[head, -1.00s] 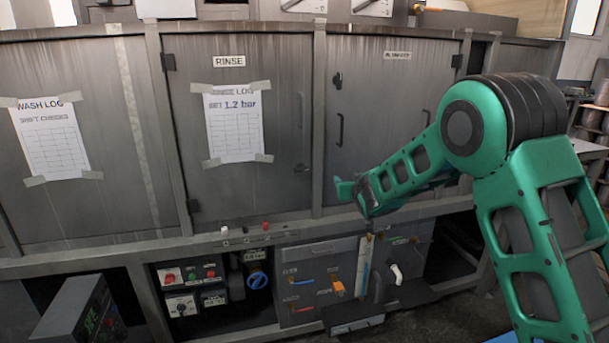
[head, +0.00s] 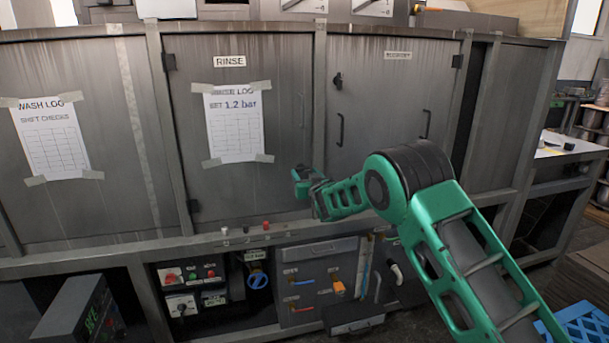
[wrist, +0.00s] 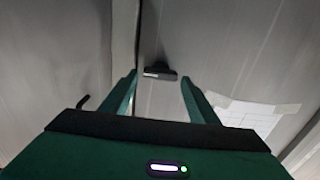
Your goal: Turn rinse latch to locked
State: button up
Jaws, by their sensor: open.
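The rinse door (head: 265,140) is a grey metal panel under a RINSE label (head: 230,61), and it looks closed. My gripper (head: 299,180) is at the lower right edge of this door and hides the latch in the head view. In the wrist view the rinse latch (wrist: 160,73) is a short dark bar lying crosswise beside the door seam. My open gripper (wrist: 158,80) faces it, one finger on each side in the picture. The latch appears between or just beyond the fingertips. I cannot tell whether they touch it.
A taped rinse log sheet (head: 234,124) hangs on the rinse door, also in the wrist view (wrist: 250,115). The neighbouring door to the right has a dark handle (head: 340,129). A ledge with small buttons (head: 266,226) runs below the doors. A control panel (head: 320,280) sits lower.

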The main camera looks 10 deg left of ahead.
jog(key=shift+x, duration=1.45)
jog(key=c, duration=0.8)
